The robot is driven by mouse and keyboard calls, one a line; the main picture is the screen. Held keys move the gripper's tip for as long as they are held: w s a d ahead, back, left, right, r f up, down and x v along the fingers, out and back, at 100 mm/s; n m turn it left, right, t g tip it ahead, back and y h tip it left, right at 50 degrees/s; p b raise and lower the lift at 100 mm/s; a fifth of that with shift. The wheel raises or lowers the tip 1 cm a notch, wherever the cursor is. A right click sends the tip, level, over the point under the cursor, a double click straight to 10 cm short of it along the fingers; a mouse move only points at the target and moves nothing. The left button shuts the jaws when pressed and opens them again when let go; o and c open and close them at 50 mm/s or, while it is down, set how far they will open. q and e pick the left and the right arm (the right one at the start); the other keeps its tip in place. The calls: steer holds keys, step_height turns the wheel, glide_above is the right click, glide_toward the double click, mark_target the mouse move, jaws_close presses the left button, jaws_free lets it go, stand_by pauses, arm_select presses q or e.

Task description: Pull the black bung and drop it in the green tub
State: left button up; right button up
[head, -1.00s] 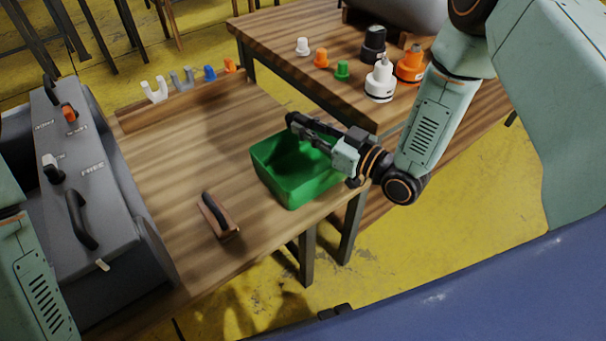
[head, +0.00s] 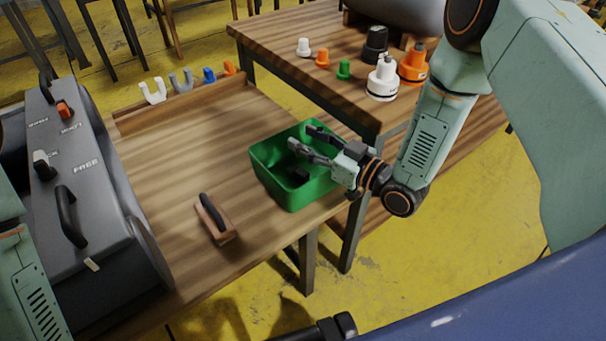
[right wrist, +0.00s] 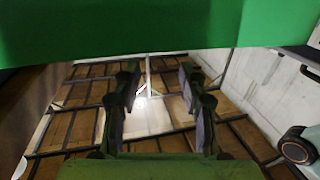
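The green tub (head: 262,172) stands on the wooden bench near its right edge. A small black piece, apparently the black bung (head: 300,176), lies inside on its floor. My right gripper (head: 305,137) is over the tub with its fingers spread and nothing between them. In the right wrist view its two fingers (right wrist: 158,105) are also apart and empty, and a green band of the tub (right wrist: 150,35) crosses the top. The bung cannot be made out in that view. My left arm shows at the left edge; its gripper is not clearly in view.
A grey unit (head: 85,190) with switches and handles stands at the left. A wooden block with a black handle (head: 215,218) lies before the tub. Several valves and caps (head: 383,78) stand on the far table.

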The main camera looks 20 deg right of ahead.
steer(key=v, duration=1.2)
stand_by(0.4)
steer(key=shift+a, duration=0.1)
steer(key=s+f+m+g+h, duration=0.3)
steer(key=s+f+m+g, duration=0.1)
steer(key=f, duration=0.3)
steer(key=s+f+m+g+h, duration=0.3)
steer(key=s+f+g, duration=0.1)
steer(key=f, duration=0.4)
steer(key=s+f+g+h, duration=0.2)
steer(key=s+g, duration=0.1)
steer(key=s, duration=0.6)
steer(key=s+a+f+g+h, duration=0.1)
steer(key=s+g, duration=0.3)
steer(key=s, duration=0.5)
steer(key=shift+a+f+h, duration=0.2)
steer(key=shift+f+h, duration=0.3)
steer(key=shift+f, duration=0.15)
